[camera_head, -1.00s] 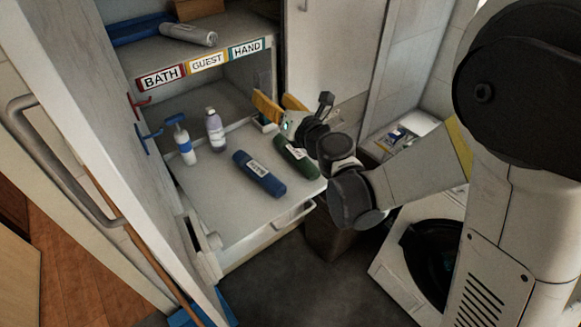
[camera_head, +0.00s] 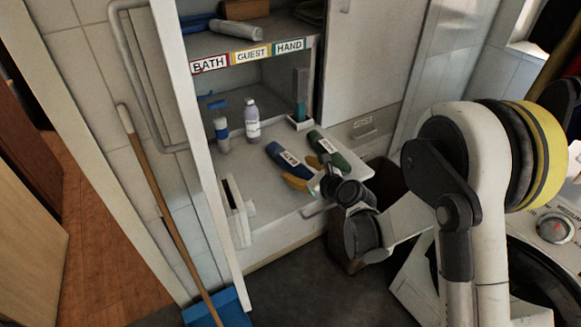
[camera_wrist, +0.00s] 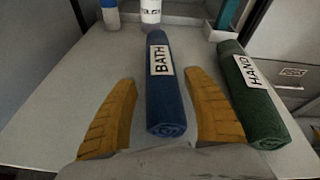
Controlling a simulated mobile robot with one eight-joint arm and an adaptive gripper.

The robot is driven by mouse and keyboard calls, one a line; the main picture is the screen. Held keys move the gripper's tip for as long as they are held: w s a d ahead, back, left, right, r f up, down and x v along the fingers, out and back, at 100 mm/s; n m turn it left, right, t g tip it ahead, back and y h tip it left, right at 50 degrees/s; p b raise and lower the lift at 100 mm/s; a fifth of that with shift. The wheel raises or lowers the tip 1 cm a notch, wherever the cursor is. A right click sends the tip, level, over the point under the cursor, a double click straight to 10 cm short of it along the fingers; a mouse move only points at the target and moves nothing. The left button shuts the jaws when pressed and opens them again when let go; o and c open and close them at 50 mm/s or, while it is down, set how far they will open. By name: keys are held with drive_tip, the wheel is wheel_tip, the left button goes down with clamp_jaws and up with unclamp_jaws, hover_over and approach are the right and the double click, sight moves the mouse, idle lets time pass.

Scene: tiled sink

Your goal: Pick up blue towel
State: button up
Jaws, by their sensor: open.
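The blue towel (camera_head: 290,161) is rolled up and lies on the pulled-out white shelf. In the wrist view the blue towel (camera_wrist: 165,92) carries a BATH label, and its near end sits between my two yellow fingers. My gripper (camera_head: 309,175) is open, with one finger on each side of the roll; in the wrist view my gripper (camera_wrist: 163,110) shows a gap between the roll and each finger. I cannot tell how high the fingertips are above the shelf.
A rolled green towel (camera_wrist: 250,95) labelled HAND lies just right of my right finger. A white bottle (camera_head: 252,122) and a spray bottle (camera_head: 222,134) stand further back on the shelf (camera_head: 262,197). A cabinet door (camera_head: 190,100) stands at the left.

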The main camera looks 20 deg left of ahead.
sight(281, 154)
drive_tip(key=x, duration=0.3)
drive_tip(key=shift+b, duration=0.3)
drive_tip(key=c, duration=1)
drive_tip(key=shift+r, duration=0.1)
